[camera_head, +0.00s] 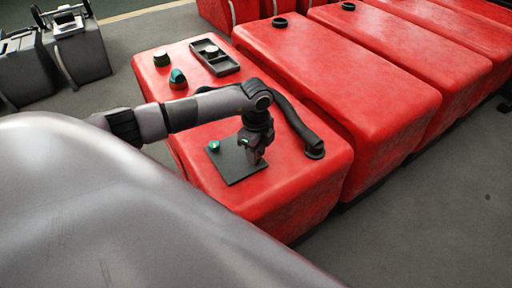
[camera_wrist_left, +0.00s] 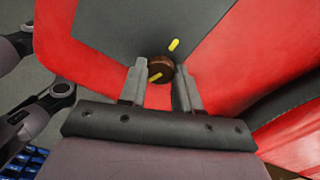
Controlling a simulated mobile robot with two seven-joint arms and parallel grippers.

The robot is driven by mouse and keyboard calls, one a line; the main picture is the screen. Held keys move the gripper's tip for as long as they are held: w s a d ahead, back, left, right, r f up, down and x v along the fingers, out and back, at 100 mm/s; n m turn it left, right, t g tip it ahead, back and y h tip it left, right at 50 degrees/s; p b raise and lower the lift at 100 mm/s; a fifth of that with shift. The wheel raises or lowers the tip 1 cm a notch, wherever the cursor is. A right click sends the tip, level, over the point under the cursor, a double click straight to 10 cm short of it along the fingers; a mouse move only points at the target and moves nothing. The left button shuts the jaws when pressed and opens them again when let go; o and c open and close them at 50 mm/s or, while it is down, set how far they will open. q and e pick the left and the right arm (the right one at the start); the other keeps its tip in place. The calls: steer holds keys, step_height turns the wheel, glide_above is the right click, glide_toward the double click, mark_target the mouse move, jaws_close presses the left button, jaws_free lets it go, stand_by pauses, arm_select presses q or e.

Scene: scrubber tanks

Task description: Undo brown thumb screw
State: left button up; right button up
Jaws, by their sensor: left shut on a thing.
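The brown thumb screw (camera_wrist_left: 161,69) shows in the left wrist view as a round brown knob, with a yellow mark on it and another yellow mark on the plate just beyond it. It sits near the edge of the dark grey plate (camera_head: 237,170) on the nearest red tank. My left gripper (camera_wrist_left: 161,84) points down at the plate and is shut on the screw, one finger on each side of it. In the head view the left gripper (camera_head: 257,157) hides the screw. My right gripper is not in view.
A teal-topped knob (camera_head: 214,146) stands on the plate's left corner. A black hose (camera_head: 300,127) curves over the red tank (camera_head: 310,185) beside my gripper. A green knob (camera_head: 178,78), a dark cap (camera_head: 161,58) and a black tray (camera_head: 215,67) stand farther back.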

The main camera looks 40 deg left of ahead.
arm_select(q)
steer(key=shift+s+f+n+p, duration=0.2)
steer(key=shift+n+p, duration=0.1)
steer(key=shift+n, duration=0.4)
steer(key=shift+f, duration=0.1)
steer(key=o, duration=1.1)
steer(key=shift+w, duration=0.1)
steer(key=shift+c, duration=0.2)
steer(key=shift+r, duration=0.2)
steer(key=shift+w+r, duration=0.1)
steer(key=shift+r, duration=0.15)
step_height(320, 180, up, 6)
steer(key=shift+r, duration=0.2)
